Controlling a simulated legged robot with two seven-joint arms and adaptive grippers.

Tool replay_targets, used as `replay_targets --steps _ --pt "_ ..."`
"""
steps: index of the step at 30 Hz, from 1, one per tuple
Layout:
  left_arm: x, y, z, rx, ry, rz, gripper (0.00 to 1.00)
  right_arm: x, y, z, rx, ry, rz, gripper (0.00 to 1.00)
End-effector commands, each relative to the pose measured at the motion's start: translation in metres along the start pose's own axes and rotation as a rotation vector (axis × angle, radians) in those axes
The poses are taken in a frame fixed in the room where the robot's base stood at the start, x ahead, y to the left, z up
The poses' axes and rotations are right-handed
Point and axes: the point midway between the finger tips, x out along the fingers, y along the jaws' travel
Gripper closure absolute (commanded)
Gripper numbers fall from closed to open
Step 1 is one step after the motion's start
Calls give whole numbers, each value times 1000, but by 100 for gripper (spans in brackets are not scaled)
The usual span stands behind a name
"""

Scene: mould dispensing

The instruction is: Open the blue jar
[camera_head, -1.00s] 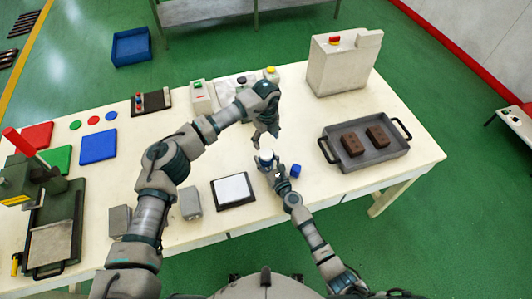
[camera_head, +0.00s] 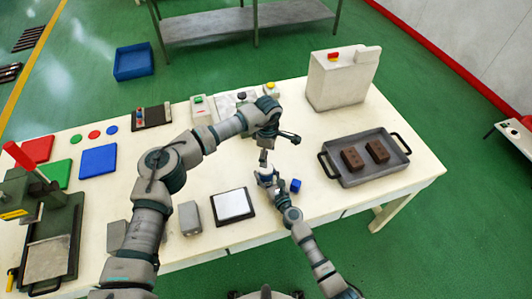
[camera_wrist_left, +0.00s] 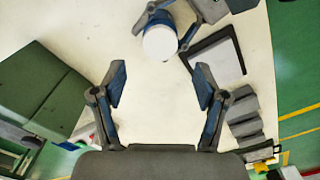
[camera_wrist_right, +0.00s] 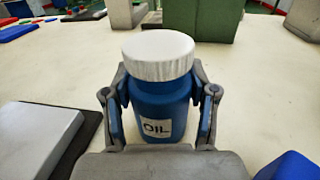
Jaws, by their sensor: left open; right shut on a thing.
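The blue jar (camera_wrist_right: 160,105) has a white ridged lid (camera_wrist_right: 164,55) and a label reading OIL. It stands upright with the lid on. My right gripper (camera_wrist_right: 160,115) is shut around its body, one finger on each side. In the head view the jar is small and partly hidden by my right gripper (camera_head: 266,178). My left gripper (camera_wrist_left: 160,78) is open and empty above the table. In the left wrist view the lid (camera_wrist_left: 160,43) lies just beyond its fingertips, apart from them. In the head view my left gripper (camera_head: 277,148) points down, close above the jar.
A blue block (camera_head: 295,186) sits just right of the jar. A grey tray (camera_head: 347,182) with two brown blocks stands further right. A black-framed white plate (camera_head: 233,205) lies left of the jar. A large grey box (camera_head: 340,82) stands at the back right.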

Motion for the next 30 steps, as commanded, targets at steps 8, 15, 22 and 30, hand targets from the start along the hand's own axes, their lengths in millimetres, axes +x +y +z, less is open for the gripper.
replay_targets --steps 8,15,22,30 --pt "0 0 -2 733 2 0 27 0 0 0 0 0 0 100" --pt "0 1 -4 1319 3 0 27 0 0 0 0 0 0 100" --pt "0 1 -5 1648 1 -1 27 0 0 0 0 0 0 100" --pt "20 1 -5 1723 -1 -2 27 0 0 0 0 0 0 100"
